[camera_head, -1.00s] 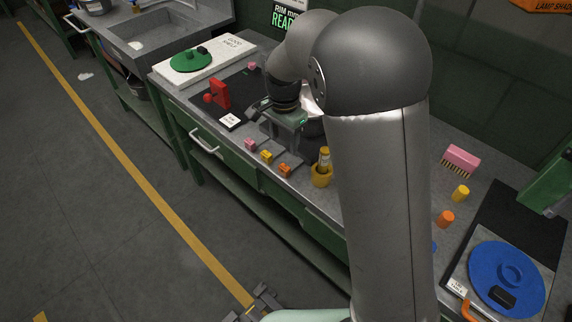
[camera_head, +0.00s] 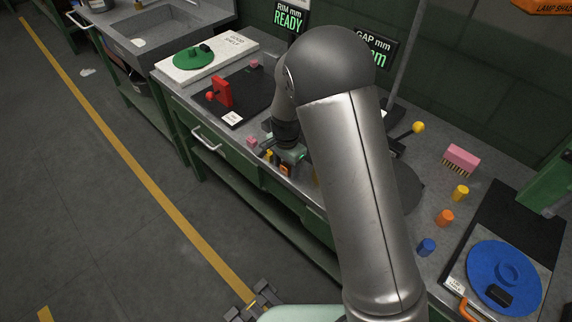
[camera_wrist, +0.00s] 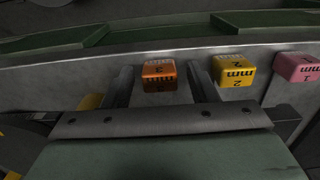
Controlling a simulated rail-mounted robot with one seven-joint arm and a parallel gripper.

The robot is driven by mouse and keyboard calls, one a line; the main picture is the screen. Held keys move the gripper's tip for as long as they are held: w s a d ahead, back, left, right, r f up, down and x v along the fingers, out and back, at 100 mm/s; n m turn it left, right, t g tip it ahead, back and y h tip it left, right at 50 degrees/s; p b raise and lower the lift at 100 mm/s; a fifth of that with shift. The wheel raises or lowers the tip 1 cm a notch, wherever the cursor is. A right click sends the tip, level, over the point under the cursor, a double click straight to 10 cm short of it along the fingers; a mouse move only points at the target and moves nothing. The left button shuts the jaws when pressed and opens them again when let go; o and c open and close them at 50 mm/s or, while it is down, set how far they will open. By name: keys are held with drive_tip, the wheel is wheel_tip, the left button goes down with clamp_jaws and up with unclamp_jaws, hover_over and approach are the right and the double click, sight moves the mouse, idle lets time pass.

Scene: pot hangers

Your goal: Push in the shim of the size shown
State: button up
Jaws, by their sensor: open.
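Three shims lie in a row near the bench's front edge. In the wrist view they are an orange one marked 3 (camera_wrist: 159,73), a yellow one marked 2 mm (camera_wrist: 235,71) and a pink one marked 1 mm (camera_wrist: 296,68). My gripper (camera_wrist: 160,84) is open, with one finger on each side of the orange shim. I cannot tell whether the fingers touch it. In the head view my gripper (camera_head: 287,157) is low over the row and partly covers it. The GAP mm display (camera_head: 374,46) is partly hidden by my arm, and its number cannot be read.
A RIM mm READY display (camera_head: 288,16) hangs on the wall. A red clamp-like piece (camera_head: 220,92) stands on a black mat to the left. A blue lid (camera_head: 505,277), a pink brush (camera_head: 461,158) and several coloured pegs are on the right. My arm hides the bench middle.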

clamp_jaws()
drive_tip(key=w+d, duration=0.1)
drive_tip(key=w+d+b, duration=0.1)
drive_tip(key=w+d, duration=0.1)
drive_tip(key=shift+w+d, duration=0.2)
drive_tip(key=shift+w, duration=0.1)
unclamp_jaws()
drive_tip(key=shift+w+d, duration=0.1)
drive_tip(key=shift+r, duration=0.1)
wheel_tip(320, 180, up, 17)
drive_tip(key=b, duration=0.1)
drive_tip(key=shift+r, duration=0.15)
drive_tip(key=shift+s, duration=0.2)
